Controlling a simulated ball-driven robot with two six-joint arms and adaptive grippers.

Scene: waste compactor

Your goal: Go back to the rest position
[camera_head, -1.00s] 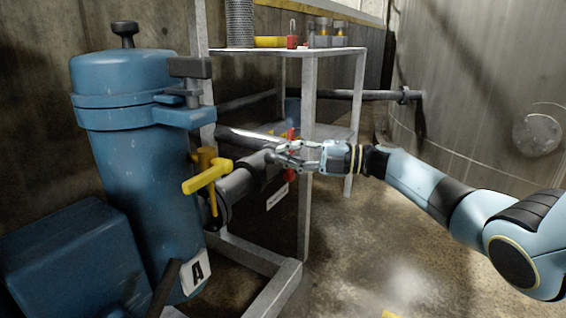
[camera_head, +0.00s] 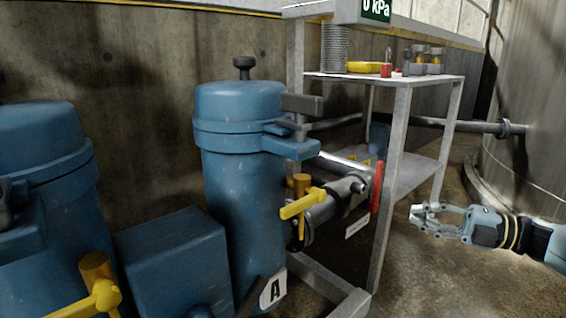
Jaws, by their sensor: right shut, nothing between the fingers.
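My right gripper (camera_head: 424,215) is at the right of the head view, pointing left, shut and empty. It is in free air in front of the metal shelf stand (camera_head: 392,180), apart from the pipe and valves. My left gripper is not in view. The red valve handle (camera_head: 377,187) is at the end of the grey pipe (camera_head: 335,200), to the left of my right gripper. The yellow valve handle (camera_head: 301,205) is on the same pipe, close to the blue vessel (camera_head: 240,190) marked A.
A second blue vessel (camera_head: 40,150) and a yellow handle (camera_head: 95,290) stand at the left. A large tank (camera_head: 525,100) is at the right. Floor below my right gripper is clear.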

